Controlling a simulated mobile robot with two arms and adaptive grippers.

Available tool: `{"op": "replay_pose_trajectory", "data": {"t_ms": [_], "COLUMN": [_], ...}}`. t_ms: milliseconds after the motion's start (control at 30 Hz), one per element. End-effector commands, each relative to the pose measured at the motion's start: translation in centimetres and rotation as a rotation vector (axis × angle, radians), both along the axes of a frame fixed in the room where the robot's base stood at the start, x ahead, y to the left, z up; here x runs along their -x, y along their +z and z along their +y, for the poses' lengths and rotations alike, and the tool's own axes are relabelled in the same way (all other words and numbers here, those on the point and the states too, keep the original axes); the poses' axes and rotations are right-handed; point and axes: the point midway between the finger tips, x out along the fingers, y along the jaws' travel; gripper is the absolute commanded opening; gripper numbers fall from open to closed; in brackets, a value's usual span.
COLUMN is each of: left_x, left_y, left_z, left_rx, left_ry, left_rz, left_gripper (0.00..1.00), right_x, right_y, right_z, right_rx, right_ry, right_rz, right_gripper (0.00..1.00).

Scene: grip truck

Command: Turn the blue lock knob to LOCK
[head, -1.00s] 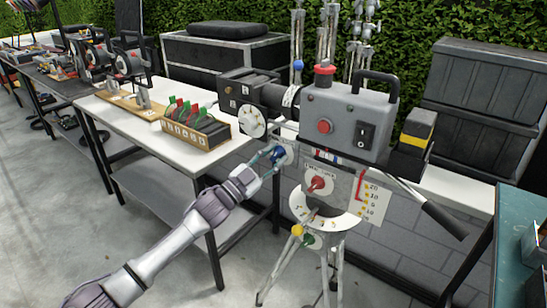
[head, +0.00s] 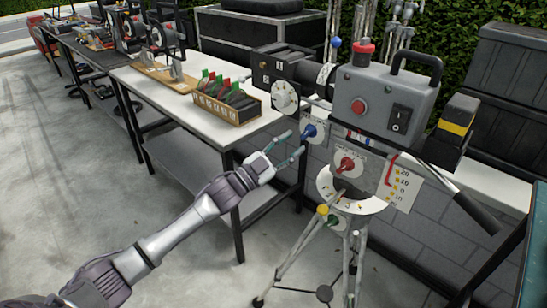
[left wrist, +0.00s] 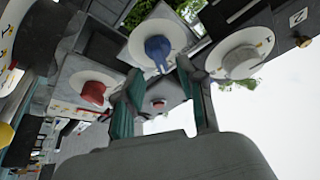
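The blue lock knob (head: 309,130) sits on a white dial plate on the left side of the camera rig. In the left wrist view the blue knob (left wrist: 158,50) shows just beyond and between my fingertips. Its labels are too small to read, so I cannot tell its setting. My left gripper (head: 296,144) is open and empty, to the left of the knob and apart from it. Its teal fingers also show spread in the left wrist view (left wrist: 160,72). My right gripper is not in view.
A red knob (head: 346,165) on a dial is right of and below the blue one. A white round dial (head: 285,97) is above left. The white table (head: 180,95) stands behind my left arm. A tripod (head: 345,250) carries the rig. A black handle bar (head: 475,212) sticks out right.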

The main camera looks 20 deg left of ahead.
Motion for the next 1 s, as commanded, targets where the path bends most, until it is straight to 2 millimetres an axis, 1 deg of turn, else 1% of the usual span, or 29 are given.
{"op": "replay_pose_trajectory", "data": {"t_ms": [33,200,300,400,533,933,1000], "left_x": [1.0,3.7,4.8,5.5,5.8,5.8,5.7], "left_y": [-0.6,-1.6,-2.0,-2.3,-2.3,-2.3,-2.6], "left_z": [0.7,2.3,3.0,3.4,3.6,3.6,3.7], "left_rx": [-0.002,-0.002,-0.003,-0.001,-0.001,-0.002,-0.001], "left_ry": [0.002,0.001,0.001,0.001,0.0,0.001,0.005], "left_rz": [0.004,0.002,0.001,0.001,-0.002,-0.001,0.004], "left_gripper": [0.4,0.4,0.4,0.4,0.4,0.4,0.4], "right_x": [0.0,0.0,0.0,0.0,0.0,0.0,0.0], "right_y": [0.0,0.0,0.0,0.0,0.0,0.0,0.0], "right_z": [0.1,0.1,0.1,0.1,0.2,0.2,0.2], "right_rx": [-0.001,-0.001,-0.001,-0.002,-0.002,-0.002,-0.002], "right_ry": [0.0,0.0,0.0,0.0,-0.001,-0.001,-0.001], "right_rz": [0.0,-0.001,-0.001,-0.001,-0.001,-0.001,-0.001], "right_gripper": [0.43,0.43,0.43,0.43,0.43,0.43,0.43]}}
